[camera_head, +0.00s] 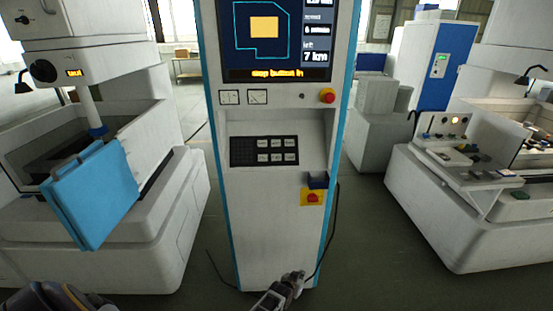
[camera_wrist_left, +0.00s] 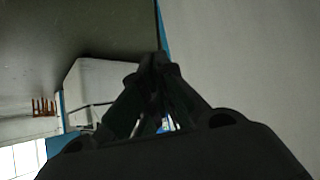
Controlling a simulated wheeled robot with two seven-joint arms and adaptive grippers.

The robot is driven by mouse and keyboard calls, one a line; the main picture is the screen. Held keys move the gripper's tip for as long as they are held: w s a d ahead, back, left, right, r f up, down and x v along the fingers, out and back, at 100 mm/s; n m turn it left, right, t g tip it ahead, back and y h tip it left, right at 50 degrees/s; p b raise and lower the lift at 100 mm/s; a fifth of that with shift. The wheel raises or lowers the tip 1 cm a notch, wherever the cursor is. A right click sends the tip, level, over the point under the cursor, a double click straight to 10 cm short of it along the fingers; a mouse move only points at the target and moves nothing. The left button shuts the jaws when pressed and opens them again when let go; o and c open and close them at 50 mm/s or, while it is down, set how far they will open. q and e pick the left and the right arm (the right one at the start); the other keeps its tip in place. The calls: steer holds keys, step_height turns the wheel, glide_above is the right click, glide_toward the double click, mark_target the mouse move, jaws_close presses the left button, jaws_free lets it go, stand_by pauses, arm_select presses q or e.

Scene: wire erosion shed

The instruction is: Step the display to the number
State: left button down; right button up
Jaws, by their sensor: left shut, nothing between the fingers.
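A white console with blue edges stands in the middle of the head view. Its display (camera_head: 272,35) is cut by the top edge; it shows a cyan outline around an orange block, white values including "7 km", and an orange text line at the bottom. Below it a black key panel (camera_head: 264,151) carries two rows of small pale keys. My left gripper (camera_head: 298,276) is at the foot of the console, well below the keys. It is shut and empty. In the left wrist view its dark fingers (camera_wrist_left: 158,62) meet at the tips beside a pale surface. My right gripper is not seen.
Grey floor lies between.

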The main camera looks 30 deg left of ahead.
arm_select(q)
steer(key=w+a+r+n+t+y, duration=0.15)
steer(key=w+r, duration=0.25)
steer(key=r, duration=0.5)
steer(key=w+a+r+n+t, duration=0.2)
steer(key=w+r, duration=0.2)
steer(key=r, duration=0.5)
steer(key=w+a+r+n+t, duration=0.1)
steer(key=w+a+r+t, duration=0.1)
steer(key=w+r, duration=0.5)
steer(key=s+a+r+n+t+y, duration=0.1)
steer(key=s+a+r+n, duration=0.1)
steer(key=r+n, duration=0.5)
steer(key=s+a+r+n+t+y, duration=0.1)
steer(key=s+a+r+n, duration=0.1)
steer(key=a+r+n, duration=0.2)
steer(key=s+a+r+n+t+y, duration=0.1)
steer(key=s+a+r+n, duration=0.1)
steer(key=r+n, duration=0.8)
step_height(320, 180, up, 7)
steer(key=shift+a+r+y, duration=0.1)
steer(key=shift+a+y, duration=0.25)
steer(key=shift+a, duration=0.25)
steer(key=shift+n, duration=0.35)
steer(key=shift+w, duration=0.1)
